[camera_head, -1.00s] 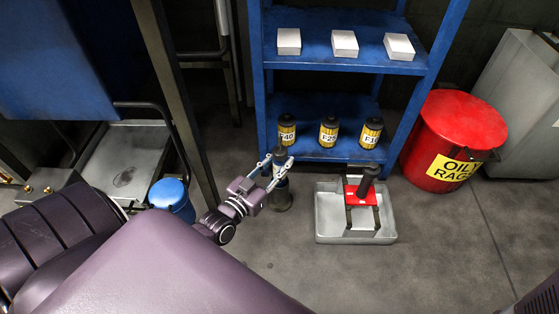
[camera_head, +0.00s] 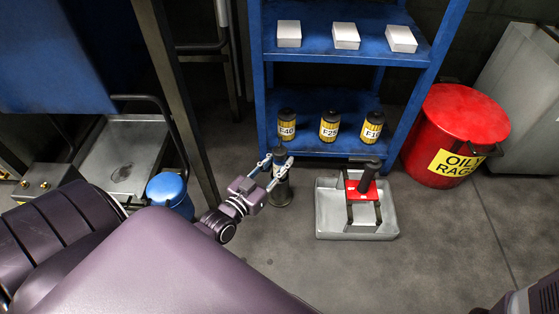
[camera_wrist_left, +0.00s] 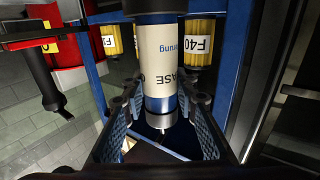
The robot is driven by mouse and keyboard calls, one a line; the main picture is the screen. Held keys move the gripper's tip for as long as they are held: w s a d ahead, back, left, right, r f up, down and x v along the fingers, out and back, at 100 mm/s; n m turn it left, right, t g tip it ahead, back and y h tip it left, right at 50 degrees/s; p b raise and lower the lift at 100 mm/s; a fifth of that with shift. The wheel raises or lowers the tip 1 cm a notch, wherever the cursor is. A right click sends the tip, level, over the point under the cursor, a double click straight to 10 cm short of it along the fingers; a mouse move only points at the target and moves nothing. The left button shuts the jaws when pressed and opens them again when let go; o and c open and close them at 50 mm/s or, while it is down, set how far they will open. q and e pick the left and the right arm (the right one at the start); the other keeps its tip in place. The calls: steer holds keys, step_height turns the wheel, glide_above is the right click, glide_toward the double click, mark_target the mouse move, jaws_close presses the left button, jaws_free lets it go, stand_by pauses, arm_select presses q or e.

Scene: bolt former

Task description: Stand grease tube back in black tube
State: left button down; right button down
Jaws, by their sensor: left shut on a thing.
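The grease tube (camera_wrist_left: 160,62) is a pale cylinder with dark lettering, a blue band and a silver end. It fills the middle of the left wrist view, between the fingers of my left gripper (camera_wrist_left: 160,98). In the head view my left gripper (camera_head: 271,164) is shut on it, in front of the blue shelf. A dark upright cylinder with a round base (camera_head: 281,194), apparently the black tube, stands on the floor directly below the gripper. I cannot tell whether the grease tube is inside it or only above it. My right gripper is not in view.
The blue shelf (camera_head: 333,61) holds yellow-black cans (camera_head: 329,127) and white boxes (camera_head: 346,36). A grey tray (camera_head: 333,231) with a red and black tool (camera_head: 359,189) lies to the right. A red bin (camera_head: 461,118) stands farther right. A blue container (camera_head: 168,193) is at left.

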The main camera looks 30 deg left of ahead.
arm_select(q)
steer(key=c, duration=1.5)
jaws_free()
steer(key=shift+r, duration=0.1)
steer(key=shift+o, duration=0.2)
steer(key=s, duration=1.2)
steer(key=shift+a, duration=0.2)
steer(key=shift+r, duration=0.1)
